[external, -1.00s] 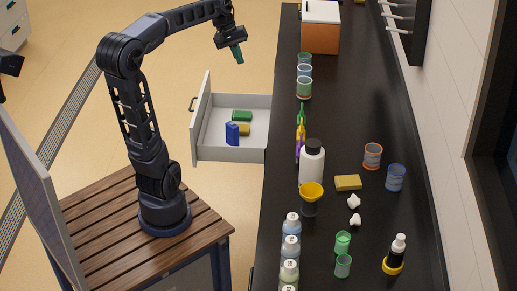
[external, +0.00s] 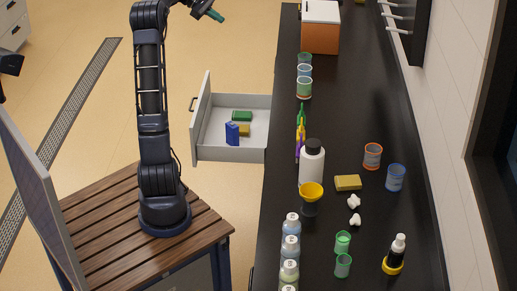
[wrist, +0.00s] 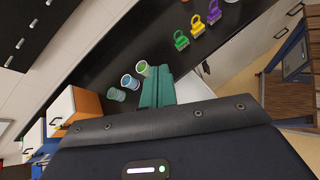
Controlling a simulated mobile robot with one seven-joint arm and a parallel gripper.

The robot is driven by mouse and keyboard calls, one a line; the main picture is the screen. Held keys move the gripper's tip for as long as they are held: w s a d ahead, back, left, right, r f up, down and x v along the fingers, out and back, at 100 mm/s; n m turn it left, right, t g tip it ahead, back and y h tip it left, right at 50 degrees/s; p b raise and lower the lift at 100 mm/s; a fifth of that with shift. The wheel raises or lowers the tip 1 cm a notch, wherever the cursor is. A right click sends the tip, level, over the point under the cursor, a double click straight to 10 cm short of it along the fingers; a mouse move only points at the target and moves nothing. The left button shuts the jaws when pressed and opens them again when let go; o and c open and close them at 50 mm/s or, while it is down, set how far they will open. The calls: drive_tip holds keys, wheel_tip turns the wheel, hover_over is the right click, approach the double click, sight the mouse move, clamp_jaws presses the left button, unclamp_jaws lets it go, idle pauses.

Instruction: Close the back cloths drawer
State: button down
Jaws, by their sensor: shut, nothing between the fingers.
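The open drawer (external: 232,154) is light grey and sticks out to the left from under the black counter in the external view. Its front panel (external: 202,112) carries a dark handle (external: 193,103). My gripper (external: 215,14) is shut and empty, with teal fingers. It is at the top of the external view, above and apart from the drawer. The fingers (wrist: 157,89) also show in the wrist view, where a pale grey surface, perhaps the drawer, is partly hidden behind my wrist.
The black counter (external: 345,120) holds cups (external: 304,72), bottles (external: 312,163), a sponge (external: 347,183) and an orange-and-white box (external: 320,35). A rack (external: 408,40) hangs on the right wall. The floor (external: 235,60) behind the drawer is clear.

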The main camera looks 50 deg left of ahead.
drive_tip(key=s+a+f+n+t+h, duration=0.15)
drive_tip(key=s+a, duration=0.25)
drive_tip(key=a, duration=0.6)
drive_tip(key=s+a+f+n+t, duration=0.3)
drive_tip(key=s+a, duration=0.1)
drive_tip(key=a, duration=0.6)
drive_tip(key=s+a+f+n+t+h, duration=0.1)
drive_tip(key=s+a+f+n+t, duration=0.2)
drive_tip(key=a, duration=0.8)
wheel_tip(320, 180, down, 52)
drive_tip(key=f, duration=0.1)
drive_tip(key=x, duration=1.4)
drive_tip(key=shift+s+d+m, duration=0.25)
drive_tip(key=shift+d+m, duration=0.2)
drive_tip(key=shift+g, duration=0.25)
drive_tip(key=x, duration=3.7)
drive_tip(key=shift+f, duration=0.35)
drive_tip(key=shift+w+d+r, duration=0.1)
drive_tip(key=shift+w+d, duration=0.25)
drive_tip(key=shift+w, duration=0.05)
